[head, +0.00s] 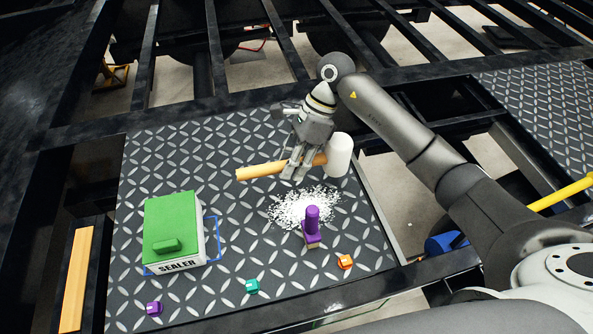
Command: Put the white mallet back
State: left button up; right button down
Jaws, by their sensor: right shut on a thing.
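The white mallet has a white cylindrical head (339,154) and a tan wooden handle (262,171). My right gripper (297,170) comes down from above and is shut around the handle, close to the head. The mallet lies roughly level in the picture, with its head to the right and its handle end to the left. It appears to be above the diamond-patterned metal plate (190,140), though its exact height is hard to tell. My left gripper does not show.
A green-topped box marked SEALER (172,222) stands at the left. A purple-handled tool (311,226) stands beside white granules (290,206). Small purple (154,308), teal (252,286) and orange (345,262) pieces lie near the front. Dark frame beams surround the plate, with open gaps.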

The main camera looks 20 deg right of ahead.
jog(key=shift+w+a+f, duration=0.1)
jog(key=shift+f, duration=0.2)
jog(key=shift+w+a+f, duration=0.1)
jog(key=shift+f, duration=0.2)
notch_tip(320, 180, down, 3)
jog(key=shift+f+p, duration=0.2)
jog(key=shift+p, duration=0.35)
jog(key=shift+f, duration=0.15)
jog(key=c, duration=1.3)
grip_release()
jog(key=shift+c, duration=0.2)
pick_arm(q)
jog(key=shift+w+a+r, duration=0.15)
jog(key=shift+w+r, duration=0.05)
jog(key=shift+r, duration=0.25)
pick_arm(e)
jog(key=shift+o, duration=0.5)
